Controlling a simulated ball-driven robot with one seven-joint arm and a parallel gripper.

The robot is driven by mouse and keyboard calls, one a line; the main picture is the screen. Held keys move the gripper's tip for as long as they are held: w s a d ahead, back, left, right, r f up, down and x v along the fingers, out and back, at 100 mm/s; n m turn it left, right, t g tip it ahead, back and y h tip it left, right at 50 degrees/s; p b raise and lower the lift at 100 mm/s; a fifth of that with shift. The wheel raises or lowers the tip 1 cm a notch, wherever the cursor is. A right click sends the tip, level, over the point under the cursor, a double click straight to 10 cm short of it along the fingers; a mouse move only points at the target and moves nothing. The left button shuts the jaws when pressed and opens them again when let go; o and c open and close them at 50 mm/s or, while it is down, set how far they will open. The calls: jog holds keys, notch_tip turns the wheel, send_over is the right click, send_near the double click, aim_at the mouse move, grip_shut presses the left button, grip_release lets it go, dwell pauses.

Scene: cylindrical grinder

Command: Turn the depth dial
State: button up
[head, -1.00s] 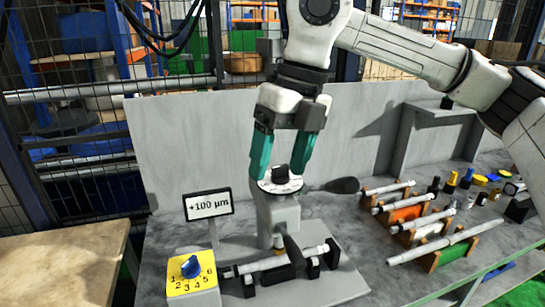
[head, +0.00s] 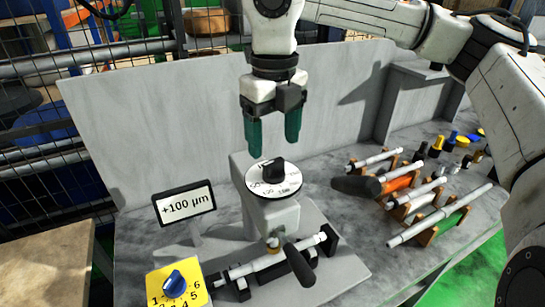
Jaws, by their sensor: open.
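The depth dial (head: 272,183) is a white marked disc with a black knob (head: 274,168) on top of the grey grinder head (head: 272,215). My gripper (head: 273,147) points down just above the dial. Its two green fingers are apart, with nothing between them, and they look clear of the knob. The display (head: 186,204) left of the grinder reads "+100 µm". The small numbers on the dial are too blurred to read in full.
A yellow selector with a blue knob (head: 174,282) is at the front left. A white shaft (head: 270,262) lies across the grinder, with a dark handle (head: 298,264) in front. Racks with several rods (head: 420,200) stand at right. A grey panel (head: 200,120) rises behind.

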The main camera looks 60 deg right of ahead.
aim_at(274, 161)
jog(key=shift+f+p, duration=0.55)
jog(key=shift+f, duration=2.5)
jog(key=c, duration=1)
